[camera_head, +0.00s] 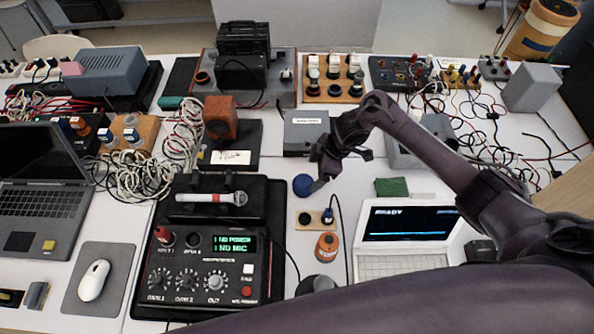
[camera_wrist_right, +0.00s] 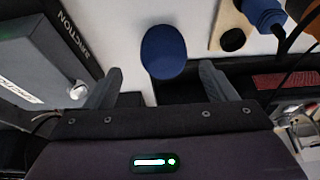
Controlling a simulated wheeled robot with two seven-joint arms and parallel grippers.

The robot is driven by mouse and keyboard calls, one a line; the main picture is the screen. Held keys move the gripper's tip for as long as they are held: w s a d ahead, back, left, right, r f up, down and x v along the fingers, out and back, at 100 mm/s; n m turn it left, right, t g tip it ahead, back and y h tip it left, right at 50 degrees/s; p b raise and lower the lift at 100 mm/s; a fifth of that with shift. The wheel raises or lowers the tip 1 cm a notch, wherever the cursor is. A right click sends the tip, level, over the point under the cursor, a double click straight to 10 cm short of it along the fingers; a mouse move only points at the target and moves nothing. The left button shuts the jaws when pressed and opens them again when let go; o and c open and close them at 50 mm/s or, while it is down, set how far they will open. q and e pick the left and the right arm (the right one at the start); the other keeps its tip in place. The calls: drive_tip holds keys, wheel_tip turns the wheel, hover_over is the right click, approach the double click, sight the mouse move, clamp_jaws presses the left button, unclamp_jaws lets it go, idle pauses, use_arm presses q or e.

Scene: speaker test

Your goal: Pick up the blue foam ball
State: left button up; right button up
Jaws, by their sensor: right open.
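The blue foam ball (camera_head: 303,185) rests on the white table near the middle of the head view, just right of the black audio unit. My right gripper (camera_head: 322,178) hangs over the table beside the ball, a little above and to its right in the picture. In the right wrist view the ball (camera_wrist_right: 163,52) lies ahead of the open fingers (camera_wrist_right: 160,85), roughly centred between them. Nothing is between the fingers. My left gripper does not show.
A wooden socket block (camera_head: 316,220) with a blue plug and cable stands close to the ball. A grey box (camera_head: 305,130) is behind it. The audio unit (camera_head: 212,250) with a microphone (camera_head: 212,198), a white laptop (camera_head: 408,235) and an orange roll (camera_head: 327,246) are nearby.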

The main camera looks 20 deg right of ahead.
sight(307, 180)
drive_tip(key=shift+w+a+f, duration=0.1)
drive_tip(key=shift+w+f, duration=0.05)
drive_tip(key=shift+f, duration=0.2)
drive_tip(key=shift+s+a+f, duration=0.35)
drive_tip(key=shift+a+f, duration=0.2)
drive_tip(key=shift+f, duration=0.25)
drive_tip(key=p+x, duration=0.1)
drive_tip(key=x, duration=0.4)
drive_tip(key=shift+w+a, duration=0.1)
drive_tip(key=shift+a, duration=0.05)
drive_tip(key=shift+c, duration=0.5)
drive_tip(key=c, duration=0.9)
